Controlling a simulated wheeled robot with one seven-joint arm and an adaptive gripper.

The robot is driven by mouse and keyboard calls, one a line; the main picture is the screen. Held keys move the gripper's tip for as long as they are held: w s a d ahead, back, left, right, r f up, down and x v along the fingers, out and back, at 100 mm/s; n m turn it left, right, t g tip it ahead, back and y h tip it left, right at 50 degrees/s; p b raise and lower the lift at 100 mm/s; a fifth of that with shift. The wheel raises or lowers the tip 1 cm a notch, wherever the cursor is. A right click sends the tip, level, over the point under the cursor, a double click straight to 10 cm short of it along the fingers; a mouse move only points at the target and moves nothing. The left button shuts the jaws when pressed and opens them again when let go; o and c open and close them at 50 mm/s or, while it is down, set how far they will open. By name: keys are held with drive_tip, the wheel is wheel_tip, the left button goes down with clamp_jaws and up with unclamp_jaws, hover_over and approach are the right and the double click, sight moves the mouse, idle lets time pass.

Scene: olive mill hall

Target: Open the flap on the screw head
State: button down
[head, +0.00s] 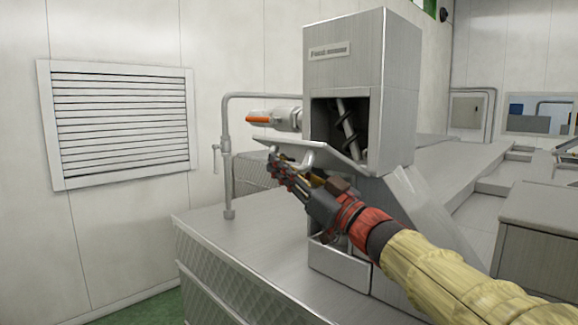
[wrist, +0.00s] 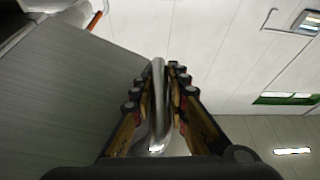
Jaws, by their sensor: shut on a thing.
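The screw head (head: 390,70) is a tall brushed-metal box with a label plate near its top. Its front opening shows a dark spiral screw (head: 347,122) inside. The flap (head: 325,155) is tilted outward and down from the opening's lower edge, so the opening is uncovered. My gripper (head: 279,168) is at the flap's outer part, shut on the flap handle (wrist: 157,95), a curved metal bar that shows between the fingers in the wrist view. The flap's grey brushed face (wrist: 65,95) fills the left of the wrist view. The handle is partly hidden by the fingers.
An orange-handled valve (head: 258,119) and a bent pipe (head: 227,150) stand left of the screw head. A metal bench top (head: 250,245) spreads below. A louvred vent (head: 120,125) is on the wall. Free air lies left of my gripper.

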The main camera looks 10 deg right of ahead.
wheel_tip(320, 180, down, 8)
drive_tip(key=n+g+y+b, duration=0.2)
drive_tip(key=n+b, duration=0.2)
drive_tip(key=n, duration=0.2)
drive_tip(key=shift+w+d+b, duration=0.15)
drive_tip(key=shift+b, duration=0.15)
drive_tip(key=shift+f, duration=0.3)
drive_tip(key=c, duration=2)
unclamp_jaws()
drive_tip(key=shift+c, duration=0.2)
drive_tip(key=o, duration=0.3)
drive_tip(key=shift+r, duration=0.15)
drive_tip(key=v, duration=1.2)
drive_tip(key=shift+d, duration=0.1)
